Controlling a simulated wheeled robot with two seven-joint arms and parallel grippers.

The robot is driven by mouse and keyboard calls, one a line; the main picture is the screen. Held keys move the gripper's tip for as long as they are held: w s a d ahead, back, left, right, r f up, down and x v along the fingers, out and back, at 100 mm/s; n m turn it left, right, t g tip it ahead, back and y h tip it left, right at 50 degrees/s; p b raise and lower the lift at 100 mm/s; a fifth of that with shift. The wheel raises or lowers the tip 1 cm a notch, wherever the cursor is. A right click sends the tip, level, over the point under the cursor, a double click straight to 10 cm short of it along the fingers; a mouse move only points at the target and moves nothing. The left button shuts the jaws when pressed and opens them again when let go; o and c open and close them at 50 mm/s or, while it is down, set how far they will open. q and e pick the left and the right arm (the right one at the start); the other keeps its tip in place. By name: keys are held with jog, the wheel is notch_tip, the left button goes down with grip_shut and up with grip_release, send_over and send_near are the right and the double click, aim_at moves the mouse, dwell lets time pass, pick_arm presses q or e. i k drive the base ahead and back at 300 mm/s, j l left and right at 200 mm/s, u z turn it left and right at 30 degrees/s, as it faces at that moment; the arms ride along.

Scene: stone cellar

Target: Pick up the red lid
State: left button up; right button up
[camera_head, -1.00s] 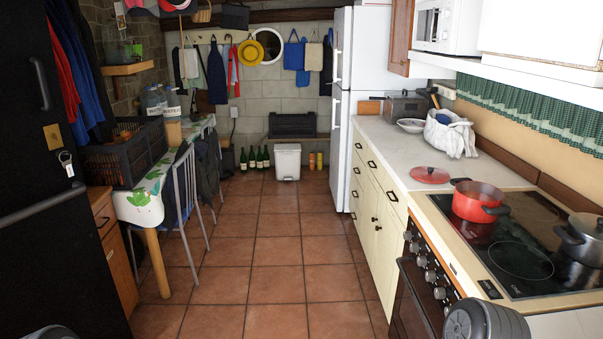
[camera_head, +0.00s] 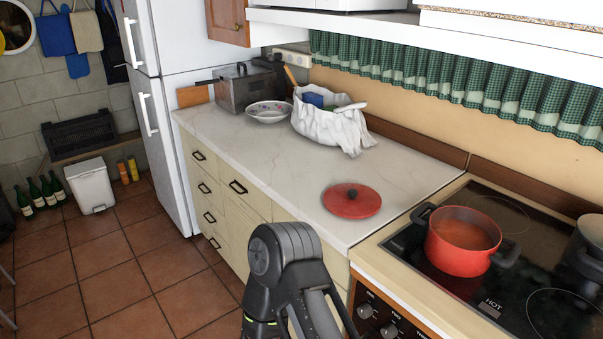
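The red lid (camera_head: 352,202) lies flat on the white marbled counter (camera_head: 237,150), near its front right part, with its dark knob facing up. It is left of the stove. A dark grey link of one of my arms rises at the bottom middle, in front of the counter and short of the lid. Neither gripper's fingers show in the picture. Nothing touches the lid.
The open red pot (camera_head: 462,242) stands on the black stove top (camera_head: 400,243), beside a grey pot (camera_head: 588,246) at the right edge. A white cloth-lined bowl (camera_head: 330,125), a shallow dish (camera_head: 269,112) and a metal box (camera_head: 246,90) stand farther back. Counter around the lid is clear.

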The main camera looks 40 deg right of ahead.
aim_at(345, 201)
jog(key=i, duration=1.35)
jog(key=i+j+z, duration=0.1)
jog(key=i, duration=1.25)
jog(key=z, duration=4.75)
